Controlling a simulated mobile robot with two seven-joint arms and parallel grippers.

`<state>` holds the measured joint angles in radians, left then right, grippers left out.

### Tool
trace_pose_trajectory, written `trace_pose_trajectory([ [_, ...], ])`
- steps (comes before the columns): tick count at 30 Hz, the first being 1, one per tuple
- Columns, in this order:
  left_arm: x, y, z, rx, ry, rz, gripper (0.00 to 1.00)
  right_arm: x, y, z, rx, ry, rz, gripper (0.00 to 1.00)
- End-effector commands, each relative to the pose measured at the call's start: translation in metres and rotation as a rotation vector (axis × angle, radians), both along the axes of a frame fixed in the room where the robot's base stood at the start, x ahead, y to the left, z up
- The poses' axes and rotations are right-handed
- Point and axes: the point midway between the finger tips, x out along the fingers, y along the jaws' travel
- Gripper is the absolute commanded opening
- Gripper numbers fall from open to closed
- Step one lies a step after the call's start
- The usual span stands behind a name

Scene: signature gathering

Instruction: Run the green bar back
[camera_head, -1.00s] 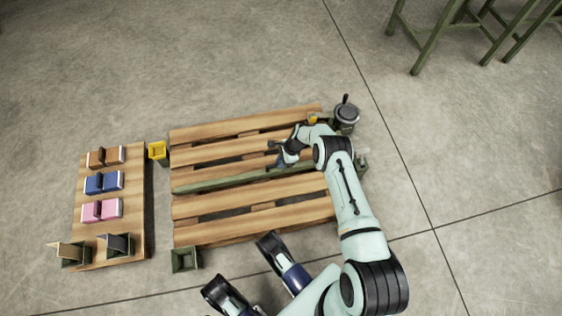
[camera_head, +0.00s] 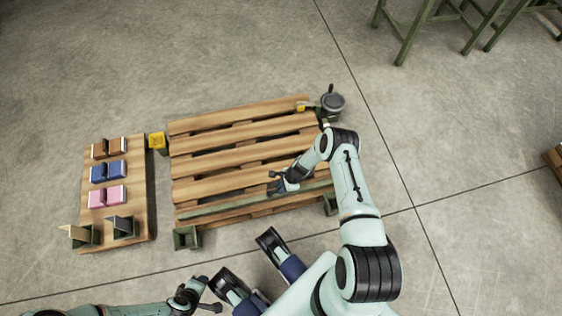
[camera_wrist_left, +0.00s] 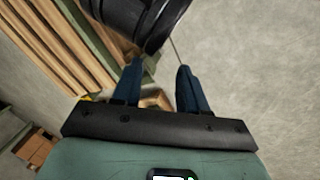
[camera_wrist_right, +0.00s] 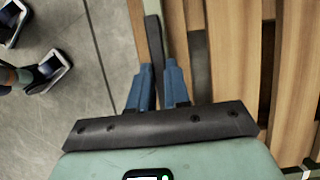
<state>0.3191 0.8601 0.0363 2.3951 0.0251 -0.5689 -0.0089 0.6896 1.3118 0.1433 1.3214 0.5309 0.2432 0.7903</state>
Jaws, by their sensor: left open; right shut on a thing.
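The green bar (camera_head: 235,203) is a long thin bar lying across the slatted wooden pallet (camera_head: 215,165), close to the pallet's front edge. My right gripper (camera_head: 277,183) is over the front part of the pallet, shut at the bar. In the right wrist view its blue fingers (camera_wrist_right: 158,88) close around a narrow dark piece, and the exact grip is partly hidden. My left gripper (camera_head: 204,297) is low at the front left, apart from the bar. In the left wrist view its fingers (camera_wrist_left: 160,88) are spread and empty.
A yellow block (camera_head: 157,141) sits at the pallet's back left corner. A round dark pot (camera_head: 332,103) stands at its back right.

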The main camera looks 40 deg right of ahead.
Motion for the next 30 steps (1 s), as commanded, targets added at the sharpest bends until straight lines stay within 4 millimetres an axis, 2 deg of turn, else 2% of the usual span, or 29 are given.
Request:
trace_pose_trajectory([
  [6,-0.013,-0.007,0.01,-0.018,0.035,-0.015,0.43,-0.012,0.007,0.002,0.001,-0.003,0.0,0.0],
  [17,-0.015,-0.008,0.01,-0.02,0.04,-0.017,0.43,-0.016,0.009,0.0,0.004,0.002,0.002,0.0],
  [18,-0.015,-0.008,0.01,-0.02,0.04,-0.016,0.43,-0.016,0.009,0.0,0.005,0.003,0.001,0.2],
  [20,-0.015,-0.008,0.01,-0.02,0.04,-0.016,0.43,-0.016,0.009,0.0,0.004,0.003,0.001,0.4],
  [21,-0.015,-0.008,0.01,-0.02,0.04,-0.016,0.43,-0.016,0.009,0.0,0.004,0.002,0.002,0.43],
  [30,-0.016,-0.008,0.011,-0.02,0.041,-0.016,0.43,-0.014,0.007,0.003,0.0,-0.002,0.001,0.43],
])
